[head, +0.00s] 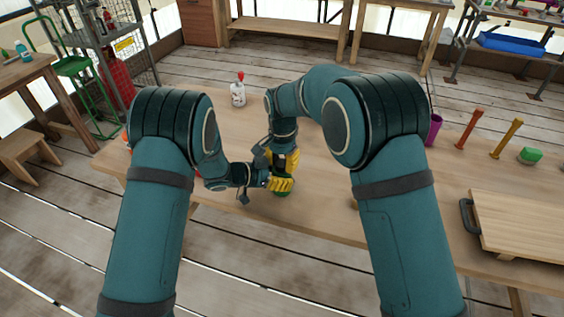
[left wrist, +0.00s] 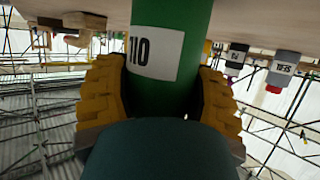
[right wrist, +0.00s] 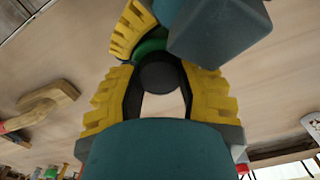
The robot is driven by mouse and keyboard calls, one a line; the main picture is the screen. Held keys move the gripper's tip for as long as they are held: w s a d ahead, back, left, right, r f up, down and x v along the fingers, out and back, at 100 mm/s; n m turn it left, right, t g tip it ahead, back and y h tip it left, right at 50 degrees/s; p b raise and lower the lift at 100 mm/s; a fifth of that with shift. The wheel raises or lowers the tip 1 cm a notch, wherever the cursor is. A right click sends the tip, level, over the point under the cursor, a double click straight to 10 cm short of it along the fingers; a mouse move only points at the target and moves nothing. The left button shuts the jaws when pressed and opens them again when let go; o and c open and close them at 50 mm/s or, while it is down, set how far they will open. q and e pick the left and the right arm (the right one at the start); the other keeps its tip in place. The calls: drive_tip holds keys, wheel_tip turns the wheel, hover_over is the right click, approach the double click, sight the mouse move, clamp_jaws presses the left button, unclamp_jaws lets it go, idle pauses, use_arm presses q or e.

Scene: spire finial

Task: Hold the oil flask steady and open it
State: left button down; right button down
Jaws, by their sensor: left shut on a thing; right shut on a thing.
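The oil flask is a green cylinder (left wrist: 172,80) with a white label reading 110. My left gripper (head: 281,184) is shut around its side, one yellow finger on each side in the left wrist view. In the head view only a little green of the flask (head: 284,193) shows below the yellow fingers. My right gripper (head: 289,158) is above the left one, pointing down. In the right wrist view its fingers (right wrist: 158,80) close on a dark round cap (right wrist: 158,77) on top of the flask. The cap appears seated; any gap below it cannot be told.
A white bottle with a red top (head: 238,94) stands farther back on the table. To the right are a purple cup (head: 434,129), a red piece (head: 468,128), a yellow piece (head: 507,138), a green block (head: 531,156) and a wooden board (head: 520,220). The table's near edge is close to the flask.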

drive_tip(key=shift+n, duration=0.9)
drive_tip(key=c, duration=0.6)
unclamp_jaws()
drive_tip(key=shift+c, duration=0.2)
drive_tip(key=shift+r, duration=0.1)
